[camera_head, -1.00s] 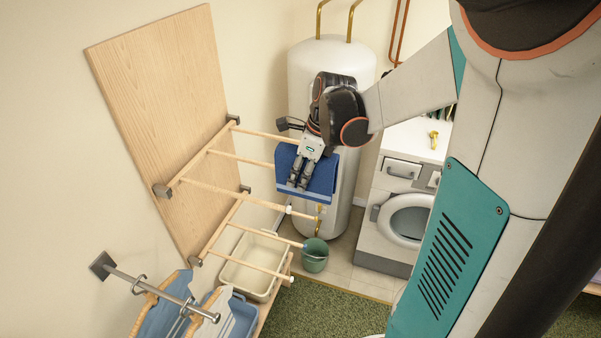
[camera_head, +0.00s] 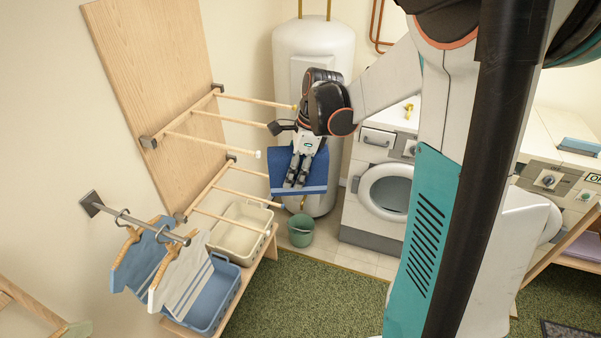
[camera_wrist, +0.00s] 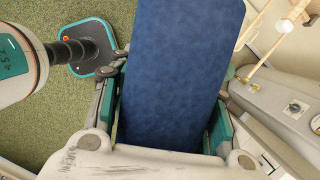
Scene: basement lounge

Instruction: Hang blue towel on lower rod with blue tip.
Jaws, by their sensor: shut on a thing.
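The blue towel (camera_head: 312,176) hangs folded from my gripper (camera_head: 293,178), which is shut on it; a lighter stripe runs near its lower edge. In the wrist view the towel (camera_wrist: 175,70) fills the middle between my fingers. A wooden rack on a wall panel has upper and lower rods. The lower rods (camera_head: 235,219) stick out below and left of the towel; the tip of one (camera_head: 283,205) is too small to tell its colour surely. The towel hides the end of the rearmost lower rod. The upper front rod (camera_head: 215,144) has a white tip.
A metal rail (camera_head: 140,218) at left carries hangers with a blue and a striped garment. A blue basket (camera_head: 215,300) and a cream basket (camera_head: 240,235) stand below. A green bucket (camera_head: 300,230), a water heater (camera_head: 315,60) and a washing machine (camera_head: 380,195) stand behind.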

